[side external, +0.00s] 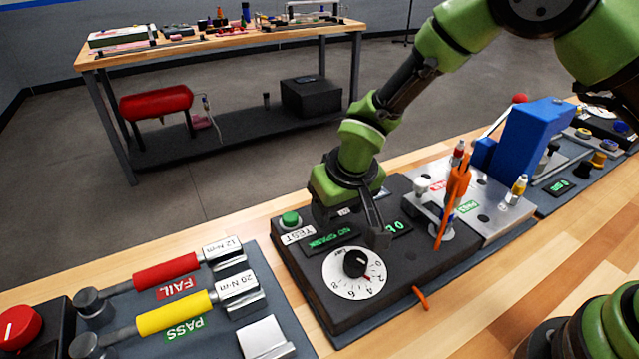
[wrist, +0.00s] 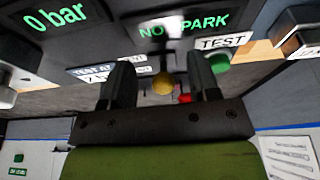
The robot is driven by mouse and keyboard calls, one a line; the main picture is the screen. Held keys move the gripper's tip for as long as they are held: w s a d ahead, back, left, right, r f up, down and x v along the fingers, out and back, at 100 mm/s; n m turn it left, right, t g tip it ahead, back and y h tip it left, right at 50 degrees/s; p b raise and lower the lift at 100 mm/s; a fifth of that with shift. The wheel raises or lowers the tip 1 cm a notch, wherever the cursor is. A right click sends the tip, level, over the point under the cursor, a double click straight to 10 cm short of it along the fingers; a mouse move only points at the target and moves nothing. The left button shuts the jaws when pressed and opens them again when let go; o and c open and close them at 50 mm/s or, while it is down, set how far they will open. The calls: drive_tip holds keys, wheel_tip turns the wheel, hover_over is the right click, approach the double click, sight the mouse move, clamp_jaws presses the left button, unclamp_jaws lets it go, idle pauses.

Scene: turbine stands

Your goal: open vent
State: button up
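The black test unit (side external: 300,270) sits on the bench in the side external view. It carries a white dial with a black knob (side external: 355,263), a green TEST button (side external: 290,220) and lit displays. The wrist view reads "0 bar" (wrist: 55,18) and "NO SPARK" (wrist: 185,25). My gripper (side external: 378,238) hangs over this unit, just behind the knob. In the wrist view my gripper (wrist: 160,80) has its two dark fingers apart with nothing gripped. A small yellow round thing (wrist: 163,84) shows between them, its distance unclear. No part labelled as a vent is legible.
An orange tool (side external: 456,195) stands upright at a metal plate (side external: 490,205) to the right, with a blue block (side external: 535,135) behind. Red (side external: 165,272) and yellow (side external: 175,315) torque wrenches lie at left. The front right wooden bench (side external: 480,300) is clear.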

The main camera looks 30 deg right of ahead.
drive_tip(key=shift+o, duration=0.8)
drive_tip(key=shift+r, duration=0.15)
wheel_tip(320, 180, up, 7)
idle(0.5)
drive_tip(key=s+d+r+m+t+y, duration=0.1)
drive_tip(key=s+d+r+m, duration=0.1)
drive_tip(key=s+d+r, duration=0.45)
drive_tip(key=s+d+r+m+t, duration=0.1)
drive_tip(key=s+d+r, duration=0.3)
drive_tip(key=s+r, duration=0.45)
drive_tip(key=s+r+m+t+y, duration=0.1)
drive_tip(key=s, duration=0.6)
drive_tip(key=shift+s+d+r+t, duration=0.3)
drive_tip(key=shift+s+d+t, duration=0.1)
